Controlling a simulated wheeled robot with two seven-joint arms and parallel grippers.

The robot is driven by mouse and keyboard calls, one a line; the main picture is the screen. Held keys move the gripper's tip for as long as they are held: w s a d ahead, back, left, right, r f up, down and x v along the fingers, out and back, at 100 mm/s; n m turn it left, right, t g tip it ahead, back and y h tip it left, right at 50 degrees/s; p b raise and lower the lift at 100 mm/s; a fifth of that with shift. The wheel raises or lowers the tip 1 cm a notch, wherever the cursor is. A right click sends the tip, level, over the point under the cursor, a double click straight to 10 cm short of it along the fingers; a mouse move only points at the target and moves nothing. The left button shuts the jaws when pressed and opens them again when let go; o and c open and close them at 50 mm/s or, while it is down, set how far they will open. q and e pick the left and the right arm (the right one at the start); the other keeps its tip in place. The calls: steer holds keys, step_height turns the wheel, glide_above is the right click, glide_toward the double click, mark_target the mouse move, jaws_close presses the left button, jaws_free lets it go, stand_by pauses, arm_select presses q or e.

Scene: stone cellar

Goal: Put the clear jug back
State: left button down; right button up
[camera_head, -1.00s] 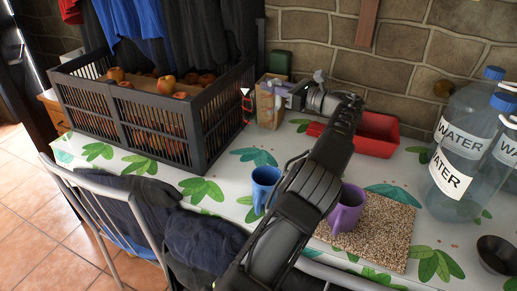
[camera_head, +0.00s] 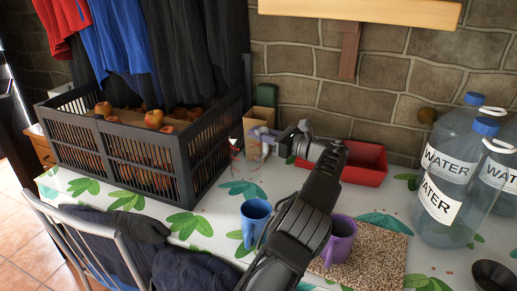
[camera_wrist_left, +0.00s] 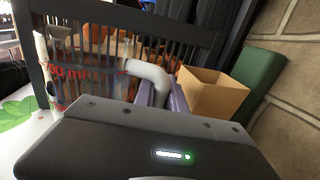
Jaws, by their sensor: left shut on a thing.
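The clear jug (camera_head: 253,149) with red markings is near the crate's right side in the head view. In the left wrist view the jug (camera_wrist_left: 84,73) shows a red "750 ml" mark and a pale grey curved handle. My left gripper (camera_head: 263,134), with purple fingers, is shut on that handle; the fingers also show in the wrist view (camera_wrist_left: 162,97). The jug's base is hard to make out, so I cannot tell whether it touches the table. My right gripper is not in view.
A black slatted crate (camera_head: 150,185) of apples stands left. A cardboard box (camera_head: 263,118) and green container (camera_head: 266,95) stand behind the jug. A red tray (camera_head: 368,165), blue mug (camera_head: 254,219), purple mug (camera_head: 340,240) on a cork mat (camera_head: 385,262), and several water bottles (camera_head: 447,195) are nearby.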

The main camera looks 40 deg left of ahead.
arm_select(q)
steer(key=shift+f+b, duration=0.3)
steer(key=shift+f, duration=2.15)
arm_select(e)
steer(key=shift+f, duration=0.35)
arm_select(q)
steer(key=c, duration=1.4)
jaws_free()
steer(key=shift+f, duration=0.1)
